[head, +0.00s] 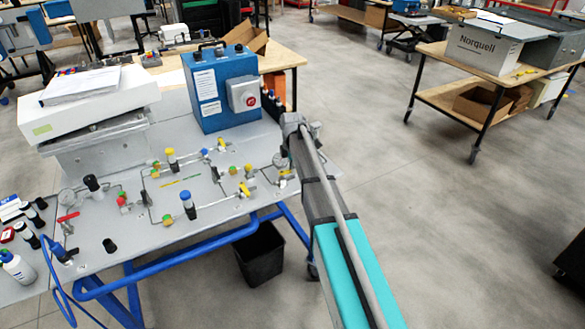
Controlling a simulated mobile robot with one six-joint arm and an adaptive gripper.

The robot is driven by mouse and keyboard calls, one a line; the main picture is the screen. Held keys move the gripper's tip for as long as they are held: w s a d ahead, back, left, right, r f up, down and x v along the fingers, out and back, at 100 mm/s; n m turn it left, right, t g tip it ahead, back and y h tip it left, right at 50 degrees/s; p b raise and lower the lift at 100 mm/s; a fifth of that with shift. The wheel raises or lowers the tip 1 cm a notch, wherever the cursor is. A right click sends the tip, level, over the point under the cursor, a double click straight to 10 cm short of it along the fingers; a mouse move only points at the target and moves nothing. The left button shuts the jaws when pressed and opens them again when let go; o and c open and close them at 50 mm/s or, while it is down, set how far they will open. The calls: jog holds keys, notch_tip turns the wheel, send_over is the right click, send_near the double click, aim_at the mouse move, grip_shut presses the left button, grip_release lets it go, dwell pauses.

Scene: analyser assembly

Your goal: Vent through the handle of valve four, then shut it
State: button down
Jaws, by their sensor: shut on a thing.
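A grey panel (215,225) carries thin tubing, gauges and several small valves with coloured handles. A red handle (68,217) sits at its left, and a yellow handle (245,189) lies near its right side. No valve number is legible, so I cannot tell by label which is valve four.
A blue box with a red knob (220,90) stands behind the valves. A white instrument with papers (85,98) is at the back left. Bottles (18,266) stand at the left. A black bin (259,254) is under the panel. Open floor lies to the right.

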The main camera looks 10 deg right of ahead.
jog(key=shift+s+m, duration=0.15)
jog(key=shift+m, duration=0.15)
jog(key=m, duration=0.1)
jog(key=s+m, duration=0.1)
jog(key=m, duration=0.1)
jog(key=shift+s+a, duration=0.1)
jog(key=shift+s, duration=0.05)
jog(key=m, duration=0.2)
jog(key=s+m, duration=0.1)
jog(key=m, duration=0.1)
jog(key=shift+a, duration=0.25)
jog(key=m, duration=0.1)
jog(key=s+a+m, duration=0.1)
jog(key=m, duration=0.1)
jog(key=shift+m, duration=0.3)
jog(key=shift+s+a+m, duration=0.15)
jog(key=shift+a+m, duration=0.15)
jog(key=shift+m, duration=0.75)
jog(key=shift+s+a+m, duration=0.15)
jog(key=shift+a+m, duration=0.1)
jog(key=shift+m, duration=0.8)
jog(key=c, duration=0.6)
grip_release()
